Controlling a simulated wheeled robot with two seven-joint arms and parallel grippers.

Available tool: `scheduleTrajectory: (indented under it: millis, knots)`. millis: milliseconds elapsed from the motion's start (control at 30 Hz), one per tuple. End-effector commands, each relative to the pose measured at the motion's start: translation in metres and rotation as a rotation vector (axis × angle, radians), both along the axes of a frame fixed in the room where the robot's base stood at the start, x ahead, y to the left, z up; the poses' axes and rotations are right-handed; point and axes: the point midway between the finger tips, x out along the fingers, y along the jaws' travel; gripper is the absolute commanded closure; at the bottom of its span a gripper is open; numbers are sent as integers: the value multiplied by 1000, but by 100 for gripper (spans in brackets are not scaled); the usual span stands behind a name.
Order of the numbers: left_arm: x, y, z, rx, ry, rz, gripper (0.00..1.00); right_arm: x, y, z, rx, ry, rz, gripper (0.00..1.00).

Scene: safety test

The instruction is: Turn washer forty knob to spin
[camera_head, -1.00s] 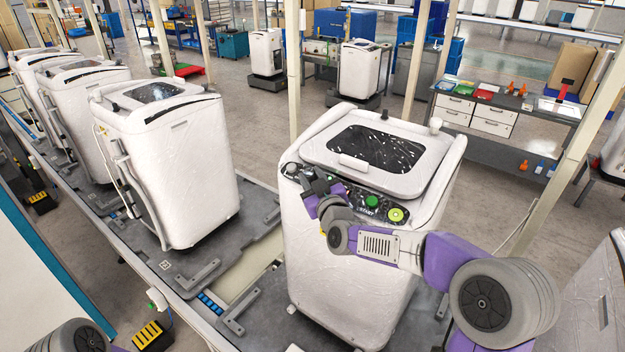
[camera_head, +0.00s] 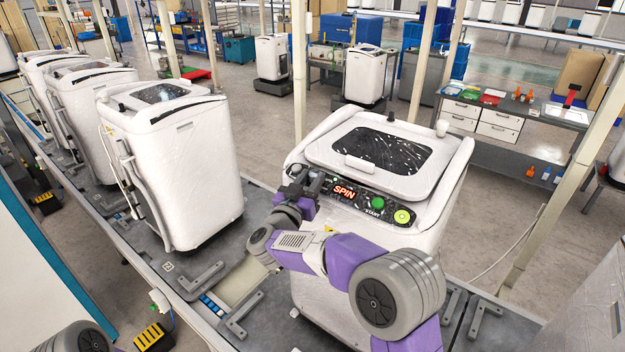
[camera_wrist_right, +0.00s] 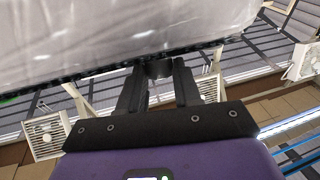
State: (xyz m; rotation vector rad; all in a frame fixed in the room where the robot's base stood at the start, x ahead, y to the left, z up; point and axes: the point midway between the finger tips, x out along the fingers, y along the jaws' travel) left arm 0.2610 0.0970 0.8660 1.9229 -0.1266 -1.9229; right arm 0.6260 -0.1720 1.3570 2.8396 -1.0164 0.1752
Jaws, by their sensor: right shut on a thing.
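The washer (camera_head: 345,150) is a white top-loader with a dark lid window, standing on the line. Its front panel display (camera_head: 344,191) reads SPIN in red letters. My right gripper (camera_head: 296,183) is at the left end of this panel and mostly covers the knob there in the head view. In the right wrist view, my right gripper (camera_wrist_right: 158,82) has its two dark fingers on either side of a dark knob (camera_wrist_right: 159,68) at the panel's edge, shut on it. Only a piece of my left arm shows at the bottom left; its gripper is out of view.
On the same panel are a green START button (camera_head: 378,203) and a yellow-green button (camera_head: 402,216), right of the display. Another white washer (camera_head: 185,185) stands to the left on the line. A pale post (camera_head: 299,70) rises behind the washer.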

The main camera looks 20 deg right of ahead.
Motion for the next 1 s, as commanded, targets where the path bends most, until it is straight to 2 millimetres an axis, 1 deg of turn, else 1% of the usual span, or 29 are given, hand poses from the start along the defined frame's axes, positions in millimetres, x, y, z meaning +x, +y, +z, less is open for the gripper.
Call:
scheduleTrajectory:
  millis: [200, 400, 967, 1000]
  knots:
    - [0, 0, 8, 0, 0, 0, 100, 3, 3, 2, 25, -37, -122, 97]
    - [0, 0, 11, 0, 0, 0, 100, 4, 3, 2, 39, -56, -188, 97]
    - [0, 0, 12, 0, 0, 0, 100, 4, 2, 3, 45, -66, -217, 97]
    - [0, 0, 12, 0, 0, 0, 100, 4, 2, 3, 45, -66, -217, 64]
